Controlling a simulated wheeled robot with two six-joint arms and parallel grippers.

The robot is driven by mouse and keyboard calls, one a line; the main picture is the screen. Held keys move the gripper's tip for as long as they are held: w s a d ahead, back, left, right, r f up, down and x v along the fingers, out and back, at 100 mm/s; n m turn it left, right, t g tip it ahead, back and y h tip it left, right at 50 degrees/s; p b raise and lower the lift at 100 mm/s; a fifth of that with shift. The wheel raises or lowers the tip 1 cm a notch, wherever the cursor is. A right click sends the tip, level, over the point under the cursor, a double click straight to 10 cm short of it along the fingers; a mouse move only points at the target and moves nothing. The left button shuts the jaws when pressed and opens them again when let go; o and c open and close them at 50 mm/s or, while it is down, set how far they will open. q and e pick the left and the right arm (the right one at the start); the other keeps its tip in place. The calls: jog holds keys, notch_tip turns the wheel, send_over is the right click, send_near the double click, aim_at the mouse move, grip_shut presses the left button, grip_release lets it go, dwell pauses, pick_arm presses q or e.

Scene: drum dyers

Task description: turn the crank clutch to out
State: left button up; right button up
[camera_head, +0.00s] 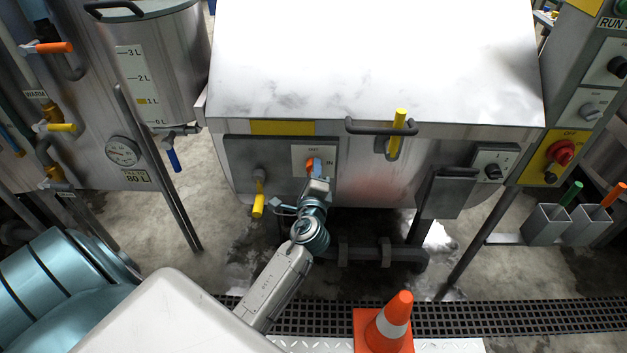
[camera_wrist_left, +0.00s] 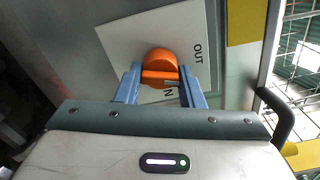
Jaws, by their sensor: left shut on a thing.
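The crank clutch is an orange knob (camera_head: 311,165) on a pale label plate (camera_head: 328,152) at the front of the big drum machine. In the left wrist view the orange knob (camera_wrist_left: 159,60) stands out from the plate (camera_wrist_left: 120,40), with OUT and IN printed beside it. My left gripper (camera_head: 315,180) is at the knob. Its two blue fingers (camera_wrist_left: 160,84) are shut on the knob's grip, one on each side. The fingers partly hide the knob, and I cannot tell exactly which mark it points to. My right gripper is not in view.
A yellow-handled lever (camera_head: 258,205) hangs left of the plate. A grey box (camera_head: 446,193) is further right. An orange cone (camera_head: 390,322) stands on the floor in front.

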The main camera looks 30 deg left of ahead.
pick_arm(q)
jog(key=shift+f+n+b, duration=0.15)
jog(key=shift+n+b, duration=0.4)
jog(key=shift+n, duration=0.25)
jog(key=shift+r+n+b, duration=0.2)
jog(key=shift+n+b, duration=0.6)
jog(key=shift+n, duration=0.5)
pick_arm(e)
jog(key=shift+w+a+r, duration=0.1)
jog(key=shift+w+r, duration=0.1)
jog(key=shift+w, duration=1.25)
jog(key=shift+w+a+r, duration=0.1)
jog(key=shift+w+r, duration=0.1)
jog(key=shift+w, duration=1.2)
pick_arm(q)
jog(key=o, duration=1)
jog(key=shift+s+d, duration=0.1)
jog(key=shift+b+v, duration=0.9)
jog(key=shift+v, duration=4.35)
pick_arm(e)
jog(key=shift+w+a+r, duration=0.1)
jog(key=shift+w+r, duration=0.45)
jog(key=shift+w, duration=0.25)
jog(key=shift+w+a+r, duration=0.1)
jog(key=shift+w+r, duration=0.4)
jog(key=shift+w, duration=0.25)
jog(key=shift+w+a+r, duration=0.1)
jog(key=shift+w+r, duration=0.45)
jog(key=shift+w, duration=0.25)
